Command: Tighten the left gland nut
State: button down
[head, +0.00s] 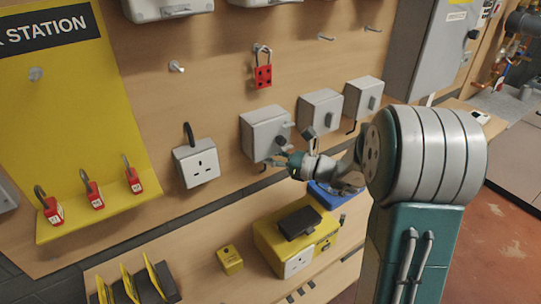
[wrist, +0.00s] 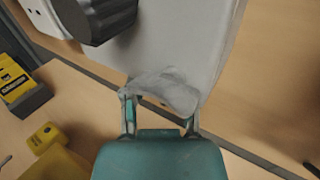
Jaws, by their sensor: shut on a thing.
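The left grey switch box (head: 262,131) is on the wooden wall, with a rotary knob on its front. In the wrist view the pale box (wrist: 195,40) and its dark knob (wrist: 108,18) fill the top. My gripper (head: 280,160) is at the underside of this box, and in the wrist view my gripper (wrist: 160,105) reaches up to the box's lower edge. Its fingers are shut on the left gland nut, which they and the pale fingertip parts almost wholly hide.
Two more grey boxes (head: 320,110) (head: 364,97) stand to the right. A white socket (head: 197,163) hangs to the left. A red padlock (head: 263,76) hangs above. Below, a yellow case (head: 268,249) and a small yellow block (head: 230,259) stand on the bench.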

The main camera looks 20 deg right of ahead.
jog(key=shift+w+d+n+g+y, duration=0.1)
jog(key=shift+n+g+y, duration=0.45)
jog(key=shift+n+g, duration=0.45)
jog(key=shift+w+n+g+y, duration=0.15)
jog(key=shift+n+g+y, duration=0.45)
jog(key=shift+g, duration=0.65)
jog(key=shift+w+d+n+g+y, duration=0.1)
jog(key=shift+n+g+y, duration=0.45)
jog(key=shift+n+g, duration=0.45)
jog(key=shift+r, duration=0.1)
jog(key=shift+c, duration=2)
grip_release()
jog(key=v, duration=0.8)
jog(key=shift+w, duration=0.1)
